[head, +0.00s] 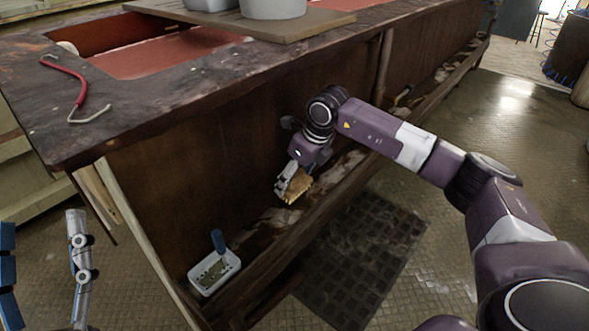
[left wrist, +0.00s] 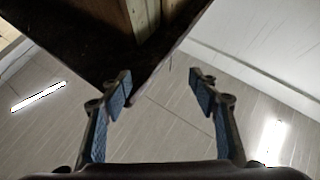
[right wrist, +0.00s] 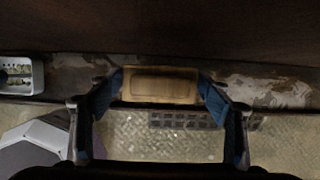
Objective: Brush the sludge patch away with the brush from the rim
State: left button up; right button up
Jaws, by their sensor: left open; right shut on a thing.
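My right gripper (head: 293,186) is shut on a tan, wooden-looking brush (right wrist: 160,86), low against the front of the counter, just above the ledge. The brush also shows in the head view (head: 299,187), partly covered by the fingers; its bristles are hard to make out. Pale, blotchy patches lie along the dark ledge, one left of the brush (right wrist: 66,72) and one right of it (right wrist: 265,88) in the right wrist view. I cannot tell which is the sludge patch. My left gripper (head: 42,262) is open and empty at the lower left, away from the ledge.
A white tray (head: 205,290) with greenish bits and a blue-handled tool (head: 218,242) stands at the ledge's near end. A red-handled hooked tool (head: 70,85) lies on the dark countertop (head: 190,85). A dark grated mat (head: 360,262) lies on the floor beside the ledge.

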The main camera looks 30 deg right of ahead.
jog(key=shift+r+p, duration=0.5)
jog(key=shift+r, duration=0.65)
pick_arm(q)
jog(key=w+a+f+g+y, duration=0.1)
jog(key=w+f+g, duration=0.3)
jog(key=f, duration=0.5)
jog(key=shift+w+f+g+y+p, duration=0.15)
jog(key=shift+f+g+y+p, duration=0.25)
jog(key=shift+g, duration=0.3)
pick_arm(e)
jog(key=shift+r, duration=0.2)
pick_arm(q)
jog(key=shift+r, duration=0.1)
